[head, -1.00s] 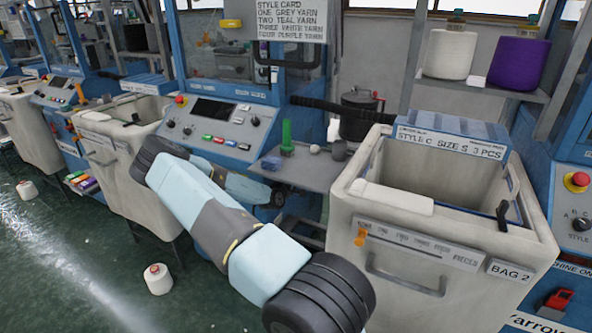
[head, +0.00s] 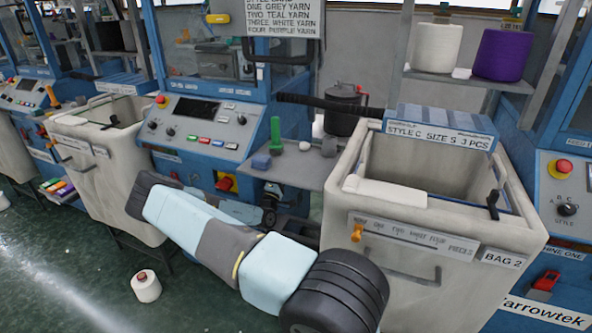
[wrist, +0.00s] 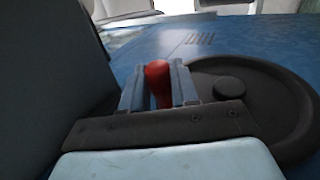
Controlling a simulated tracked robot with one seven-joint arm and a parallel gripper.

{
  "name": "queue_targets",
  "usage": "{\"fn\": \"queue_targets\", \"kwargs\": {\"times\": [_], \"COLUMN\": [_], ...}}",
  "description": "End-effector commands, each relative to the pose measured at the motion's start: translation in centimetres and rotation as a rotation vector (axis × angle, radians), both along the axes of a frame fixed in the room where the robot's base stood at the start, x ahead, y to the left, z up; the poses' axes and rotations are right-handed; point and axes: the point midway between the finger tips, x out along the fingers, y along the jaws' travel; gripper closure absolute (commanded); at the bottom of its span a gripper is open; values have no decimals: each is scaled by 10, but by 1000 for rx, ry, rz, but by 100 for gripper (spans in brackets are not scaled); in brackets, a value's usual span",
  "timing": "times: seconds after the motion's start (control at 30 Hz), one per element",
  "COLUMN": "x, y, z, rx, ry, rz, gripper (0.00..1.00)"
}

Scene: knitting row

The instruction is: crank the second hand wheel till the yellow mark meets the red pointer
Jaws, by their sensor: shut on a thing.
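In the wrist view, the hand wheel (wrist: 292,128) is a dark disc with a raised round hub, lying against a blue machine surface. Its red handle (wrist: 158,83) stands up between the two grey-blue fingers of my gripper (wrist: 159,86). My gripper is shut on this handle, at the left side of the wheel. The wheel's near and left parts are covered by my gripper. I make out no yellow mark and no red pointer in either current view. In the head view, my arm stretches low across the front of the machine, and I cannot make out the grip there.
A control panel (head: 207,122) is above my arm. A red knob on a yellow plate (head: 225,184) is on the machine front below it. A small shelf (head: 305,172) holds a green cone (head: 276,133). A canvas bin (head: 445,255) stands close right, another (head: 118,165) left.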

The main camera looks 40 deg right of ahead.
Motion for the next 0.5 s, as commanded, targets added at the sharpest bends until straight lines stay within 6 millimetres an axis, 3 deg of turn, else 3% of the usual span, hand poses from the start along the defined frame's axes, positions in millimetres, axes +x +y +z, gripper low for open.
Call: {"fn": "queue_targets", "kwargs": {"times": [0.2, 0.5], "x": [-3, -14], "y": [17, 18], "z": [-16, -34], "rx": [-170, -164], "ry": [-102, -101], "rz": [14, -1], "gripper": [100, 100]}}
